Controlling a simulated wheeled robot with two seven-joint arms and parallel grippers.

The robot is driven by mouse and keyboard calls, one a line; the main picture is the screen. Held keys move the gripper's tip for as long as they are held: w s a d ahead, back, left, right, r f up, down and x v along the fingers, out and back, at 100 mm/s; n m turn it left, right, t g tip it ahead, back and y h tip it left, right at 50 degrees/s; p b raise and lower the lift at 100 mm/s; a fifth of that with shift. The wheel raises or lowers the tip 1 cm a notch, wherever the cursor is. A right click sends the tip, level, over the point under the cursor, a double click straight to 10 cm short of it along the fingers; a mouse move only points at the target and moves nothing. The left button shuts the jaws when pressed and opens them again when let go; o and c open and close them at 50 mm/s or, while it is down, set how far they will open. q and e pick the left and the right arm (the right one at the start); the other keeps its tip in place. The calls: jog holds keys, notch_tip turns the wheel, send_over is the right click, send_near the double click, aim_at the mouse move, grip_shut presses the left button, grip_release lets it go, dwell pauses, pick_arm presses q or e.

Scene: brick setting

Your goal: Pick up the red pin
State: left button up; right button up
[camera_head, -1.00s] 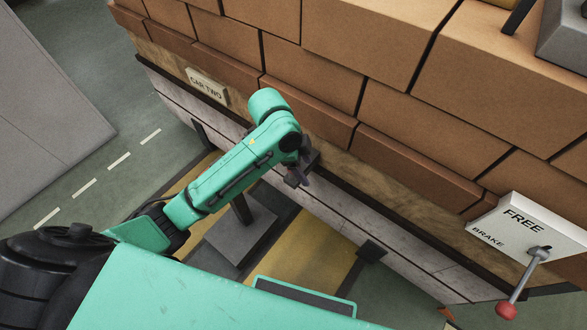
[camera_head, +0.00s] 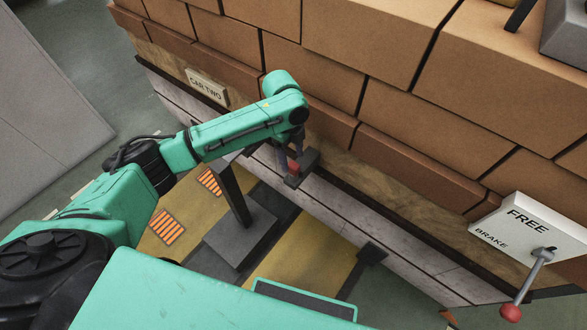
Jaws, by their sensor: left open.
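A small red piece, which looks like the red pin (camera_head: 293,167), shows at a dark holder (camera_head: 303,170) beside the pale side of the brick car. My left gripper (camera_head: 290,155) points down right at it, with its dark fingers open. The fingers partly hide the red piece, and I cannot tell whether they touch it. My right gripper is not in view.
Stacked bricks (camera_head: 330,50) fill the car marked CAR TWO (camera_head: 206,87). A dark post on a square base (camera_head: 240,233) stands below my left forearm. A FREE/BRAKE panel (camera_head: 525,225) with a red-knobbed lever (camera_head: 511,312) is at the lower right.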

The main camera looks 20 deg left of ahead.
aim_at(293, 165)
pick_arm(q)
jog(key=f, duration=0.4)
jog(key=shift+s+d, duration=0.1)
jog(key=shift+d, duration=0.15)
grip_shut()
